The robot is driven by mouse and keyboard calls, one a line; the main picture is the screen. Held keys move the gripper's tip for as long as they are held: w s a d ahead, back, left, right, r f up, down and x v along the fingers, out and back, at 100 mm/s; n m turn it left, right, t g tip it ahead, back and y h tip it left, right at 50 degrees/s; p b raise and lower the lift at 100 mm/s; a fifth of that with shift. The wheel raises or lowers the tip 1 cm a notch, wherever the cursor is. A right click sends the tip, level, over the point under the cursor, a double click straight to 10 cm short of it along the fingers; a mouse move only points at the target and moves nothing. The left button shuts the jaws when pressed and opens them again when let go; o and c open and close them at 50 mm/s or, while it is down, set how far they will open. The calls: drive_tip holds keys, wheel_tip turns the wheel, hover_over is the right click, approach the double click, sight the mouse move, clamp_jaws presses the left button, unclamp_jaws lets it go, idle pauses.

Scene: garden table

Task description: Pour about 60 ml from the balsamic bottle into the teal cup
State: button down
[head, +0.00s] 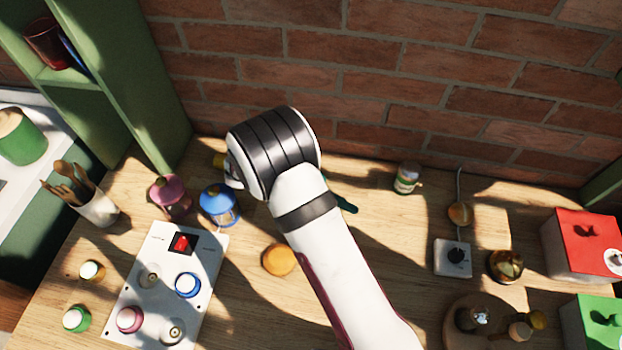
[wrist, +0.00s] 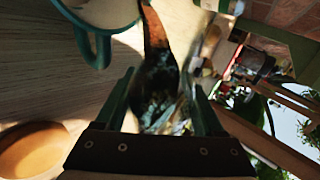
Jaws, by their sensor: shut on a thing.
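My gripper (wrist: 165,100) is shut on a dark bottle, the balsamic bottle (wrist: 155,85), held between its two dark green fingers in the wrist view. The bottle's reddish-brown neck points to the top of that picture, and the bottle looks strongly tilted. The teal cup (wrist: 90,48), pale inside with a teal rim and handle, is at the upper left of the wrist view, beside the neck. It is cut off by the frame edge. I cannot tell if liquid is flowing or how much is in the cup. In the head view my arm hides the gripper, the bottle and most of the cup area.
An orange round dish (head: 278,260) lies left of my arm. A small jar (head: 406,178) stands by the brick wall. Red (head: 585,245) and green boxes are at the right.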

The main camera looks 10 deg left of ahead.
drive_tip(key=shift+r+g+h, duration=0.3)
drive_tip(key=shift+r, duration=0.2)
idle(5.2)
drive_tip(key=shift+s+f, duration=0.1)
drive_tip(key=shift+f, duration=0.3)
drive_tip(key=shift+s+d+f+m+t+y, duration=0.1)
drive_tip(key=shift+m+t+y, duration=0.1)
drive_tip(key=shift+t+y, duration=0.15)
drive_tip(key=shift+s+d+f+m+t+y, duration=0.1)
drive_tip(key=shift+m+t+y, duration=0.15)
drive_tip(key=shift+t, duration=0.2)
drive_tip(key=shift+s+d+r, duration=0.1)
drive_tip(key=shift+s, duration=0.1)
drive_tip(key=shift+w+a+r+m+t+y, duration=0.1)
drive_tip(key=shift+w+m+t+y, duration=0.15)
drive_tip(key=shift+t, duration=0.2)
drive_tip(key=shift+w+a+m+t+y, duration=0.1)
drive_tip(key=shift+m+t+y, duration=0.25)
drive_tip(key=shift+t, duration=0.1)
